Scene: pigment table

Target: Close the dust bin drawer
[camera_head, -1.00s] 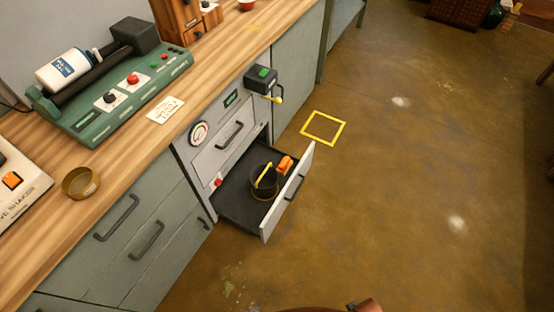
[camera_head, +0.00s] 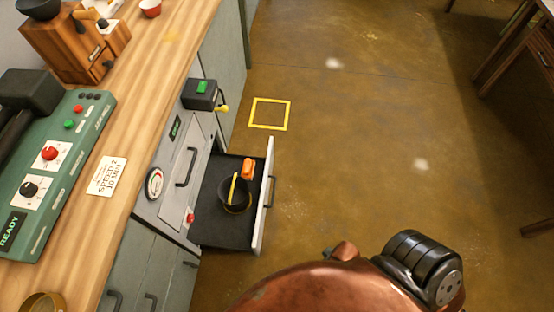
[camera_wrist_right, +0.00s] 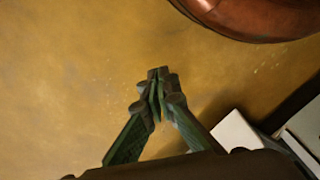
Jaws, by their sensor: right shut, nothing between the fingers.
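The dust bin drawer (camera_head: 225,232) stands pulled out from the grey front under the counter in the head view. Its pale front panel (camera_head: 265,200) has a dark handle (camera_head: 271,191). Inside it sit a dark round cup (camera_head: 235,197) with a yellow strip and an orange piece (camera_head: 248,168). My right gripper (camera_wrist_right: 160,78) shows in the right wrist view above the brown floor, shut and empty, its fingertips together. It is apart from the drawer, and I cannot tell how far. My left gripper is not in view.
A wooden counter (camera_head: 128,140) with a green roller machine (camera_head: 55,165) runs along the left. A black box (camera_head: 200,95) with a yellow-tipped lever juts out above the drawer. A yellow square (camera_head: 270,114) marks the floor. The floor right of the drawer is clear.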

